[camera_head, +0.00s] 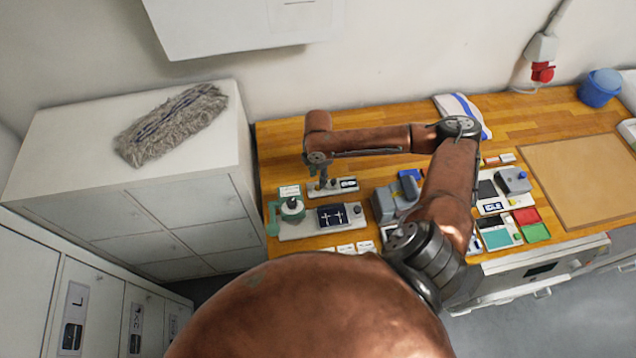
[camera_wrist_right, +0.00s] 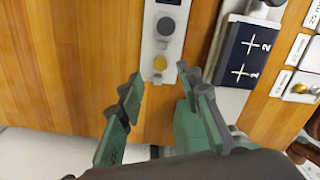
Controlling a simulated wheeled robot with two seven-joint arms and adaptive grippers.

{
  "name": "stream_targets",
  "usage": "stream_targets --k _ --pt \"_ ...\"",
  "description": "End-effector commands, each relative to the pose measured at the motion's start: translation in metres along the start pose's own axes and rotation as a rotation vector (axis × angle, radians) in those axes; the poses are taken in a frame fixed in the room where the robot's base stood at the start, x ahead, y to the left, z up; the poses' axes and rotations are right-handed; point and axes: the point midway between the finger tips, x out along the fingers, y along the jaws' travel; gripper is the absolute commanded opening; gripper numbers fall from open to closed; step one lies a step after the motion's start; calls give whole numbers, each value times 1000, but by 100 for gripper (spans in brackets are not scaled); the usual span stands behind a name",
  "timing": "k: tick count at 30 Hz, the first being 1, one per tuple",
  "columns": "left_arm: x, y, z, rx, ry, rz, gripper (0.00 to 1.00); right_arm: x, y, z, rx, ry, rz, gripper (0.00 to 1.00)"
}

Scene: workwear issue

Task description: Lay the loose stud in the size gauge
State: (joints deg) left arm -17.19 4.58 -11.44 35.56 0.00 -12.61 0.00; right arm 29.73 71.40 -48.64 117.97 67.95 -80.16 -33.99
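My right gripper (camera_head: 323,184) is low over the left part of the wooden counter, at a narrow pale strip-like device (camera_head: 346,185) with a small dark display. In the right wrist view the right gripper (camera_wrist_right: 160,84) is open with nothing held between its fingers. A small round brass piece (camera_wrist_right: 160,63), which looks like the stud, sits on the strip just beyond the fingertips, below a grey round knob (camera_wrist_right: 165,26). I cannot tell whether the piece is loose or seated, or whether this strip is the size gauge. My left gripper is not in view.
A pale device with a dark panel marked 1 and 2 (camera_head: 333,216) is close beside the strip. A green fixture (camera_head: 290,209) stands at its left. Small labelled white tiles (camera_wrist_right: 297,86) lie beyond. A grey block (camera_head: 388,206) stands right. A brown mat (camera_head: 580,180) is clear.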

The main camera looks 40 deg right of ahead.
Motion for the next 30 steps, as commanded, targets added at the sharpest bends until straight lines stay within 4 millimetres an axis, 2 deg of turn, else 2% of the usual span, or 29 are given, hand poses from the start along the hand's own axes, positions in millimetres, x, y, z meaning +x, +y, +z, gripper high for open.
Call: stream_targets --k 3,6,12,30 --pt "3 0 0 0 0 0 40 -26 1 0 -2 -1 4 33" --pt "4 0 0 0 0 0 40 -44 0 0 -1 -1 2 33" --pt "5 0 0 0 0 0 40 -64 0 0 0 -1 0 33" --pt "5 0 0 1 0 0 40 -68 0 0 0 0 -1 33"
